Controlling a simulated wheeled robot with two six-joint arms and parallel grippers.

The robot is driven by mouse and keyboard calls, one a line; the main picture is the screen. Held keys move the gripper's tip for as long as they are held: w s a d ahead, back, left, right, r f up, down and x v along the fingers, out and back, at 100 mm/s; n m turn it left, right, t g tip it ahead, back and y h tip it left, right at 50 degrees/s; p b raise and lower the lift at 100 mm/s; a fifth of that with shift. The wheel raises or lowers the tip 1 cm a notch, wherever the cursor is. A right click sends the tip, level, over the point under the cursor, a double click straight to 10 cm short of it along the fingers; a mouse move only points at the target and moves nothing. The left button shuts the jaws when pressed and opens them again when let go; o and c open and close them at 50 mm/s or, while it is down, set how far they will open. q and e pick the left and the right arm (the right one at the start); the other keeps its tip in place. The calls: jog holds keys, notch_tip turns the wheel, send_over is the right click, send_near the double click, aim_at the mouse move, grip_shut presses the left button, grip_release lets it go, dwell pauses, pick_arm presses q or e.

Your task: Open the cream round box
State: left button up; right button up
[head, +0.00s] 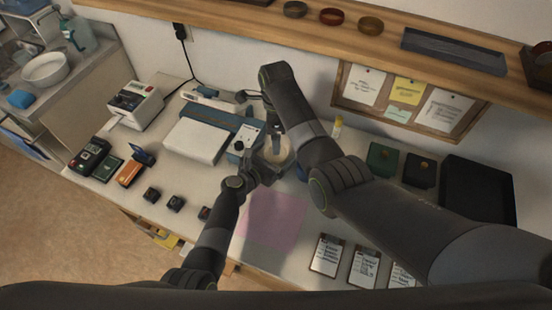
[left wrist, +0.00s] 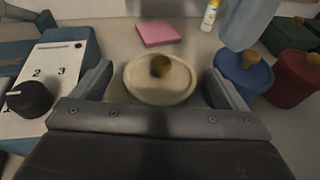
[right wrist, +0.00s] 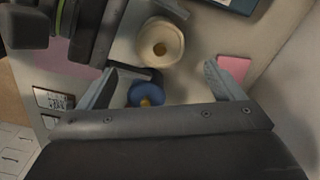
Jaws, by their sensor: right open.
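The cream round box (head: 284,158) stands on the bench near the wall, partly hidden by my arms in the head view. In the left wrist view the cream round box (left wrist: 160,92) is upright, with its lid on and a gold-brown knob (left wrist: 161,66) on top. My left gripper (left wrist: 160,68) is open, a finger on each side of the box, with small gaps showing. The box also shows from above in the right wrist view (right wrist: 172,54). My right gripper (right wrist: 161,68) is open and empty, above the box area and pointing down.
A blue round box (left wrist: 245,78) and a dark red round box (left wrist: 295,80) stand right of the cream one. A pink pad (left wrist: 158,33) and a small bottle (left wrist: 211,14) are behind. A machine with a dial (left wrist: 30,98) is close on the left. A pink mat (head: 272,220) lies in front.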

pick_arm(q)
jog(key=c, duration=1.4)
pick_arm(e)
jog(key=shift+c, duration=1.3)
jog(key=n, duration=0.3)
jog(key=r+n, duration=0.1)
jog(key=n, duration=0.2)
jog(key=shift+s+n, duration=0.1)
jog(key=shift+n, duration=0.2)
jog(key=shift+c, duration=0.2)
notch_tip(320, 180, down, 9)
jog(key=n, duration=0.9)
jog(key=n+t, duration=0.1)
jog(key=n, duration=0.8)
jog(key=shift+d+r+y, duration=0.1)
jog(key=shift+r+y, duration=0.05)
jog(key=shift+y, duration=0.25)
jog(key=shift+c, duration=0.2)
